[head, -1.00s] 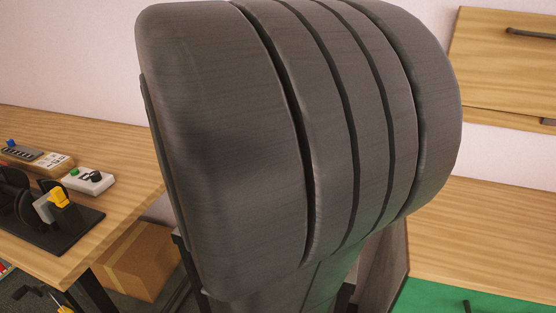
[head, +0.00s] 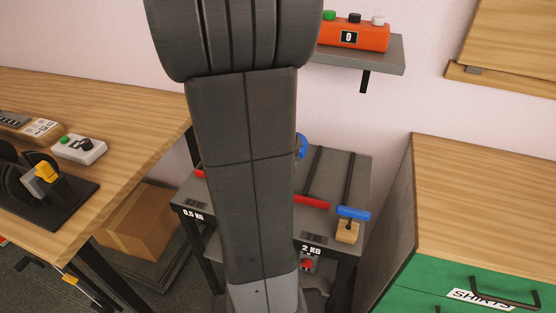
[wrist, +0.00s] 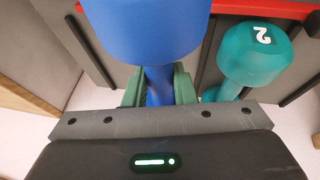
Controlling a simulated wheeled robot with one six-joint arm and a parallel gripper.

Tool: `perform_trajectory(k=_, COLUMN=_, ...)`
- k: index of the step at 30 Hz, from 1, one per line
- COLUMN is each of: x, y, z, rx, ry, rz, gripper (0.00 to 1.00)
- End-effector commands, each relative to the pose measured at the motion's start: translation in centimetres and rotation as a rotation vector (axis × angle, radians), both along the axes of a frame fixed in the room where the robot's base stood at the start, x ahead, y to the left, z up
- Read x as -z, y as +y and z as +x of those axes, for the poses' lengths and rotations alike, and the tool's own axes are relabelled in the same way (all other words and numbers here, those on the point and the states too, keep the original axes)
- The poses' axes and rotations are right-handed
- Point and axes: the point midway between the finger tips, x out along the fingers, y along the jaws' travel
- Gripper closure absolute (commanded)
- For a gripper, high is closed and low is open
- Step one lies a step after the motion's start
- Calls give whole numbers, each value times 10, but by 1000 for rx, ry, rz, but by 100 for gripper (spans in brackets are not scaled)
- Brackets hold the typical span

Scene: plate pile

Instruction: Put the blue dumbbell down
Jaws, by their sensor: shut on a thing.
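The blue dumbbell (wrist: 152,25) fills the upper middle of the wrist view, one rounded end toward the top. My gripper (wrist: 158,86) is shut on its handle, with a green finger on each side. A teal dumbbell (wrist: 254,55) marked 2 lies to the right of it, apart from it in the picture. In the head view a blue round part (head: 302,146) shows past the right edge of my arm, probably an end of the held dumbbell. My arm hides the gripper there.
A grey rack (head: 345,165) labelled 0.5 KG and 2 KG stands behind my arm, with red bars (head: 311,202) and a blue bar (head: 353,213). A wooden bench (head: 130,110) is left, a green-drawer cabinet (head: 480,190) right, a shelf with an orange button box (head: 352,36) above.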

Motion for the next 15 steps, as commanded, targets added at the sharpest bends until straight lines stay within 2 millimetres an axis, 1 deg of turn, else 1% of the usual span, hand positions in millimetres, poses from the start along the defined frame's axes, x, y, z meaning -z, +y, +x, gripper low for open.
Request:
perform_trajectory(k=1, x=-3, y=-4, z=10, rx=2, ry=-2, rz=-1, gripper=100)
perform_trajectory(k=9, x=-4, y=-23, z=54, rx=2, ry=-5, rz=-1, gripper=100)
perform_trajectory(k=15, x=-3, y=-33, z=79, rx=1, ry=-4, rz=-1, gripper=100)
